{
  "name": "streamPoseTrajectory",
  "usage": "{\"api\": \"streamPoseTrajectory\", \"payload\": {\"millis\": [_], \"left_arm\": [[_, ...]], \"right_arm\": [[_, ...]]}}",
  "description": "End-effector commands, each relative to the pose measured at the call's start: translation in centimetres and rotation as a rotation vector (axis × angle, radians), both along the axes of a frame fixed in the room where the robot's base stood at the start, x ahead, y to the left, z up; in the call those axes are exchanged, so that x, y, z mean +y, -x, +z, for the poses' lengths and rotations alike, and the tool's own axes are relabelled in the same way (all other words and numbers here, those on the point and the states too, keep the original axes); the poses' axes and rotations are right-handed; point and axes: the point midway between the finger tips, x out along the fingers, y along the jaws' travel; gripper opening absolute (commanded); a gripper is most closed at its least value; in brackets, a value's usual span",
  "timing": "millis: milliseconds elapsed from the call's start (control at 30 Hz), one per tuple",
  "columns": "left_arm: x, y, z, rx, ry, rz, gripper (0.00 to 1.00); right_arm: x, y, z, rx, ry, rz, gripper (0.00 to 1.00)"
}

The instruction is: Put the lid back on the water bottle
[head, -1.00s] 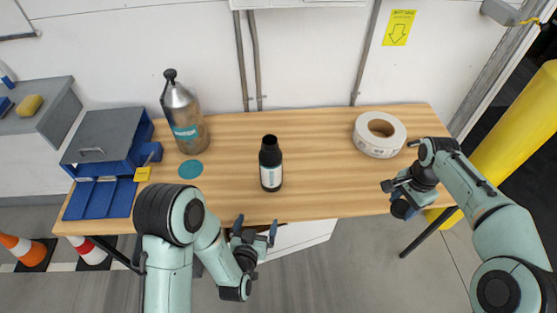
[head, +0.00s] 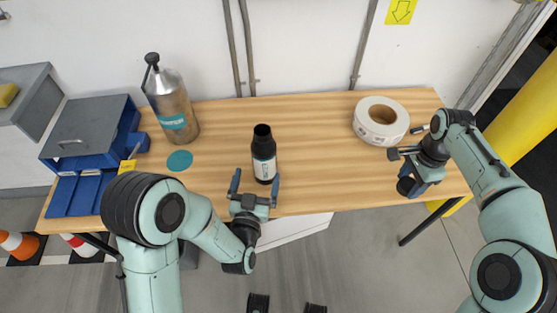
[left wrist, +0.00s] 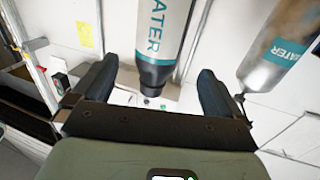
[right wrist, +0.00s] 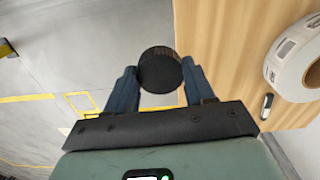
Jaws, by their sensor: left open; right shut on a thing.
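The water bottle (head: 264,158), dark with a white and teal label, stands upright on the table with its dark neck uncovered. In the left wrist view the bottle (left wrist: 165,40) appears upside down between the finger lines. My left gripper (head: 254,186) is open at the table's front edge, its fingers just in front of the bottle and not closed on it. My right gripper (head: 408,172) is shut on the black lid (head: 405,186) near the table's front right edge. The round ribbed lid (right wrist: 159,70) sits between its fingertips in the right wrist view.
A metal canister (head: 172,105) labelled WATER stands at the back left, with a teal disc (head: 179,161) near it. A blue bin (head: 88,140) is at the left end. A label roll (head: 381,121) lies at the right. The table between bottle and roll is clear.

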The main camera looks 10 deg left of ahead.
Motion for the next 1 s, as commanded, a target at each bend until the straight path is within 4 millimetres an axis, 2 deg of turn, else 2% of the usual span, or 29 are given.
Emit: {"api": "streamPoseTrajectory", "payload": {"millis": [33, 500, 567, 700, 800, 1000], "left_arm": [[0.0, -0.2, -0.5, -0.005, 0.001, 0.002, 1.00], [0.1, -1.7, -0.7, -0.001, 0.008, -0.006, 1.00], [0.1, -3.1, -0.4, 0.002, 0.004, -0.005, 1.00], [0.1, -5.2, -0.2, 0.000, 0.004, -0.007, 1.00], [0.1, -6.0, -0.2, 0.001, 0.005, -0.007, 1.00], [0.1, -6.2, -0.2, 0.002, 0.005, -0.007, 1.00]], "right_arm": [[0.0, 0.1, -1.7, 0.005, 0.000, 0.000, 0.25], [0.0, -0.2, -10.1, 0.032, 0.001, 0.001, 0.25], [0.0, -0.1, -9.3, 0.029, 0.000, 0.001, 0.25], [0.0, -0.1, -9.2, 0.028, 0.000, 0.001, 0.25], [0.0, -0.1, -9.2, 0.028, 0.001, 0.001, 0.25], [0.0, -0.1, -9.3, 0.029, 0.000, 0.001, 0.25]]}}
